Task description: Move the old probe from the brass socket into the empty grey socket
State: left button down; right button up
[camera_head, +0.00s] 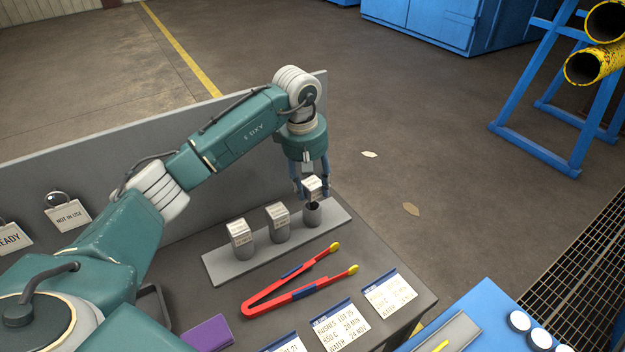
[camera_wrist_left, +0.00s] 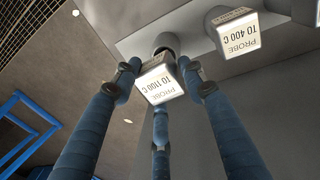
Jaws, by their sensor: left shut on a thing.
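My left gripper (camera_head: 312,192) is shut on a probe with a white block head (camera_head: 312,183). I cannot tell how far the stem is inside. The socket also shows in the left wrist view (camera_wrist_left: 166,41). I make out no brass socket. My right gripper is not in view.
Two other probes, left (camera_head: 240,233) and middle (camera_head: 278,214), stand in grey sockets on the same grey rack (camera_head: 219,271). Red tongs (camera_head: 285,297) with yellow tips lie in front. Label cards (camera_head: 389,292) and a purple book (camera_head: 207,334) lie nearer. A grey panel (camera_head: 150,128) stands behind.

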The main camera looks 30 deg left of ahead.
aim_at(312, 196)
pick_arm(q)
jog(key=shift+f+b, duration=0.65)
jog(key=shift+f, duration=0.8)
jog(key=shift+w, duration=0.1)
jog(key=shift+f+b, duration=0.55)
dwell(0.4)
jog(key=c, duration=1.3)
grip_release()
jog(key=shift+r, duration=0.1)
jog(key=shift+s+a+r+p, duration=0.1)
jog(key=shift+s+r+p, duration=0.2)
jog(key=shift+r+p, duration=1.15)
jog(key=shift+s+a+r+p, duration=0.1)
jog(key=shift+s+r+p, duration=0.45)
jog(key=shift+r, duration=1.6)
jog(key=shift+s+r+p, duration=0.1)
jog(key=shift+r+p, duration=1.2)
jog(key=shift+r, duration=0.5)
